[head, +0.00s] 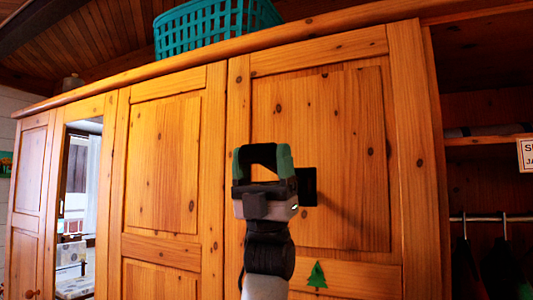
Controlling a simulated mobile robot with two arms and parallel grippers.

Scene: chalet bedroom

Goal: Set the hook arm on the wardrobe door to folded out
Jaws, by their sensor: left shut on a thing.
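The wardrobe door (345,130) is an orange knotty-pine panel and looks shut. A small black plate (308,186) on its face, just right of my gripper, looks like the mount of the hook arm. The arm itself is mostly hidden behind my gripper, so I cannot tell its angle. My left gripper (264,150), with green and black fingers, points up in front of the door. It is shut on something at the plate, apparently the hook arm. My right gripper is not in view.
A teal basket (215,30) stands on top of the wardrobe. A mirror panel (78,210) is at left. At right an open compartment has a rail (490,217) with hanging clothes and a sign (525,154). A green tree decoration (317,275) is low on the door.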

